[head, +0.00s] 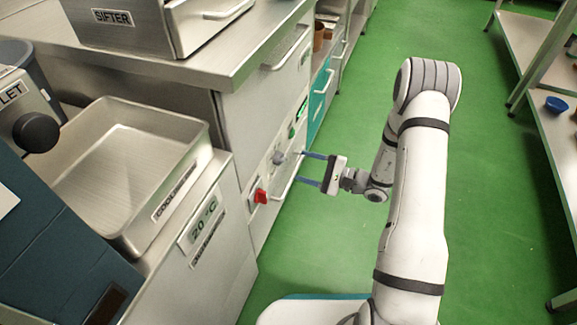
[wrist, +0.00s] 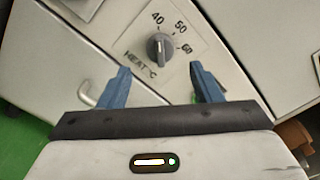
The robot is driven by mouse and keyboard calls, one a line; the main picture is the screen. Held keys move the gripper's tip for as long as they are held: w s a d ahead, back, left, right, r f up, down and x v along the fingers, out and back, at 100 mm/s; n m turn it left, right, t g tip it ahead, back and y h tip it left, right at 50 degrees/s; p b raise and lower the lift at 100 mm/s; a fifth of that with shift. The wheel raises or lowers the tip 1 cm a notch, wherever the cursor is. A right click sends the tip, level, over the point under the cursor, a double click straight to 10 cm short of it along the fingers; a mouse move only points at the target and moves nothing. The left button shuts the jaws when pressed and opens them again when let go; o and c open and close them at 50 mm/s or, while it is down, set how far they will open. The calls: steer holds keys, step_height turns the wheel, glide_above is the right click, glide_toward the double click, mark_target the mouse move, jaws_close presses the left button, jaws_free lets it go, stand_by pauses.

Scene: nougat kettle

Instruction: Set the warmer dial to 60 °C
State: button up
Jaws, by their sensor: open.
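The warmer dial (wrist: 160,46) is a grey knob on a pale plate marked HEAT °C, with 40, 50 and 60 around it. In the head view the dial (head: 279,158) sits on the steel cabinet front. My gripper (head: 301,168) is open and empty, its two blue fingers pointing at the cabinet front near the dial. In the wrist view the gripper (wrist: 160,85) has its fingers apart, with the dial ahead, between and beyond the tips.
A red switch (head: 260,195) is left of and below the dial. A bar handle (head: 289,175) runs close by my fingers. A steel tray (head: 130,165) marked as cooling stands at left, above a 20 °C display (head: 204,219). Green floor (head: 330,245) is clear around my arm.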

mark_target(285, 161)
steer(key=b+x, duration=0.1)
steer(key=x, duration=0.5)
steer(key=shift+a+b, duration=0.3)
steer(key=shift+b, duration=0.1)
